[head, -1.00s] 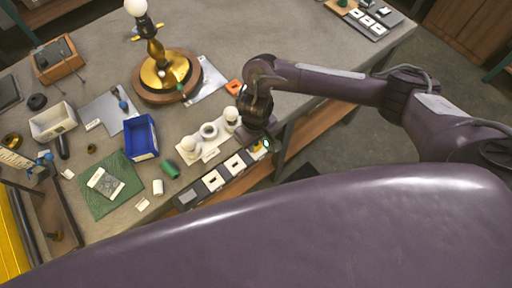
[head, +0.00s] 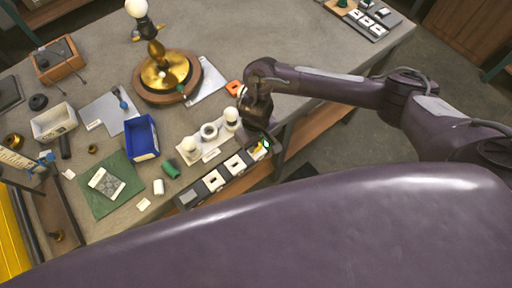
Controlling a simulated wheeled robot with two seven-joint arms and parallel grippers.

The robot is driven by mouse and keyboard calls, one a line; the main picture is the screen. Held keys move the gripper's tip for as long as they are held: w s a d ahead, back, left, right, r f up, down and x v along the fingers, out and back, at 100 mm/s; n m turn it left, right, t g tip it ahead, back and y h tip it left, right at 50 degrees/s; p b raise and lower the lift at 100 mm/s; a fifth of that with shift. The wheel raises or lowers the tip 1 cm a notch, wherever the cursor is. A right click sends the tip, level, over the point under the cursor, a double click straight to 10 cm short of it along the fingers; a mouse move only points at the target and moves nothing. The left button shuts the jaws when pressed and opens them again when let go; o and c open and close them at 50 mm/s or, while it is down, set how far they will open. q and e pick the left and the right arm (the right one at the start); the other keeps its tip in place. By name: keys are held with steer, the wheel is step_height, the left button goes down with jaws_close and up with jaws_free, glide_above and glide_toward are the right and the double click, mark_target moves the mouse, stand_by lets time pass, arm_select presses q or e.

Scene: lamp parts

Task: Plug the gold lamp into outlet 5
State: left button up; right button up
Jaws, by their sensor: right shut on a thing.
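The gold lamp (head: 158,71) stands upright on a round wooden base at the upper left of the head view, with a white bulb on top. A dark outlet strip (head: 224,174) with several white sockets runs slantwise along the table's front edge. My right gripper (head: 261,142) points down at the strip's right end. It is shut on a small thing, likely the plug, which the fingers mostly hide. A green and a yellow spot show by the fingertips. I cannot tell whether the held thing touches a socket, or read outlet numbers. My left gripper is out of view.
White bulbs and a ring stand on a pale holder (head: 211,155) just behind the strip. A blue bin (head: 141,138), a white bin (head: 54,122) and a green mat (head: 98,202) lie left. An orange piece (head: 233,88) is near my right wrist. The upper middle table is clear.

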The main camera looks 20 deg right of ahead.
steer(key=shift+s+f, duration=0.1)
steer(key=shift+f, duration=0.15)
stand_by(0.4)
steer(key=o, duration=1.1)
steer(key=shift+o, duration=0.2)
step_height(320, 180, up, 8)
steer(key=p, duration=0.3)
steer(key=shift+f, duration=0.1)
